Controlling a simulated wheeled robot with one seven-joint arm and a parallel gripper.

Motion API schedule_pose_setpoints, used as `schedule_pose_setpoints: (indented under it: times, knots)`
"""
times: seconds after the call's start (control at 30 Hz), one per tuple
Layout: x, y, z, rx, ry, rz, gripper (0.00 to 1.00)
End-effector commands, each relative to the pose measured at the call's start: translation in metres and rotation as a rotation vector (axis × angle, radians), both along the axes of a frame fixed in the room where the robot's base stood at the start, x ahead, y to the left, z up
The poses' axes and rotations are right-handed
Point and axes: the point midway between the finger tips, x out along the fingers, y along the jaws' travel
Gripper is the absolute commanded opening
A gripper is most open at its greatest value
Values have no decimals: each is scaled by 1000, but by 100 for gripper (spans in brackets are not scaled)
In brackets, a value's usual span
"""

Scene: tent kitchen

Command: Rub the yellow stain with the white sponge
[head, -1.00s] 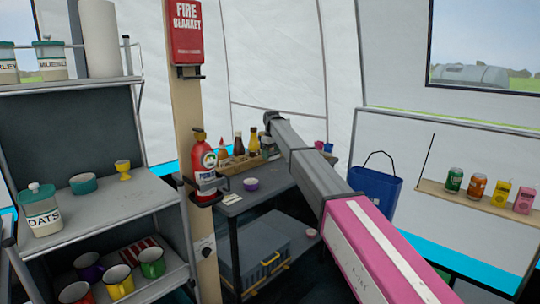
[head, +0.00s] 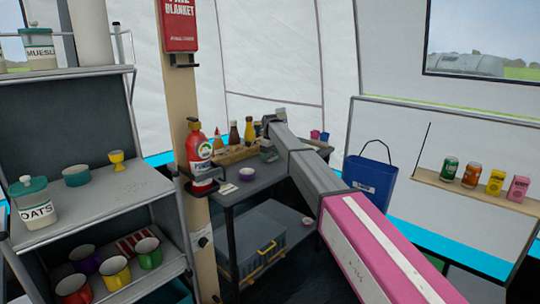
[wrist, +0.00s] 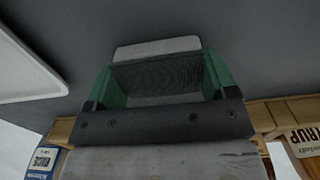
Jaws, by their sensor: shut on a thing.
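My gripper (wrist: 157,72) has green fingers and is shut on the white sponge (wrist: 157,46), whose pale end shows beyond a dark, shaded face. The sponge is over or on a plain dark grey surface (wrist: 255,55); I cannot tell whether they touch. In the head view, the end of my arm reaches down to the back of the grey table (head: 235,195), beside the sauce bottles, and my gripper (head: 268,152) is small and partly hidden there. I see no yellow stain in either view.
A wooden crate (head: 232,155) holds sauce bottles. A small bowl (head: 247,174) stands on the table. A white flat object (wrist: 28,68) lies left in the wrist view. A fire extinguisher (head: 199,155) hangs on the post, and a blue bag (head: 369,180) is to the right.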

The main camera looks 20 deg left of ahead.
Motion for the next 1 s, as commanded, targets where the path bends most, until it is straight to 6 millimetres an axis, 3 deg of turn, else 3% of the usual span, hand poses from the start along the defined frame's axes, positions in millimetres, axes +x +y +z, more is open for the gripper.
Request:
schedule_pose_setpoints:
  times: [0.2,0.67,0.8,1.0]
  knots:
    - [14,0,-1,-1,-3,4,60]
    - [-13,1,-1,0,-1,-4,60]
    - [-10,0,21,0,-2,-6,60]
    - [-8,-2,38,-1,-3,-10,60]
